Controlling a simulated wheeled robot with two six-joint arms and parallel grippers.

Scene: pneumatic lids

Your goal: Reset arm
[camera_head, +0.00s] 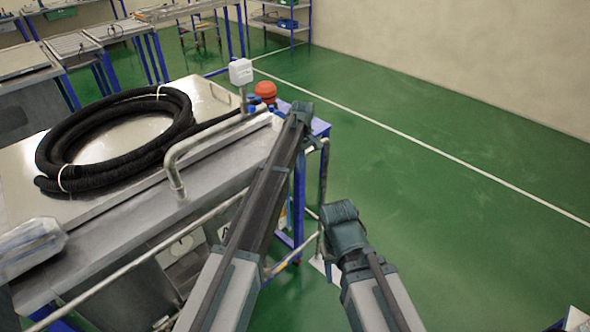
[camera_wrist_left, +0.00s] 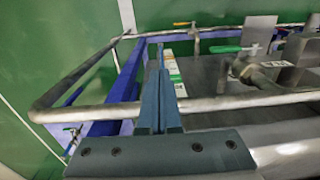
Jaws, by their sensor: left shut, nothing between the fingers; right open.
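In the left wrist view my left gripper (camera_wrist_left: 160,72) is shut and empty. Its two dark fingers lie together and cross the picture of a bent metal rail (camera_wrist_left: 230,103); I cannot tell if they touch it. In the head view my left arm (camera_head: 228,285) reaches forward along the right end of a metal machine table (camera_head: 225,165), and its fingers are hidden. My right arm (camera_head: 385,295) is shorter in the picture, over the green floor to the right. No fingers of my right gripper show.
A coiled black hose (camera_head: 60,150) lies on the machine top. A bent pipe (camera_head: 178,155), a white box (camera_head: 240,71) and a red knob (camera_head: 266,90) stand by its right end. Green floor (camera_head: 450,190) is free at right. A valve with a green handle (camera_wrist_left: 225,49) sits beyond the rail.

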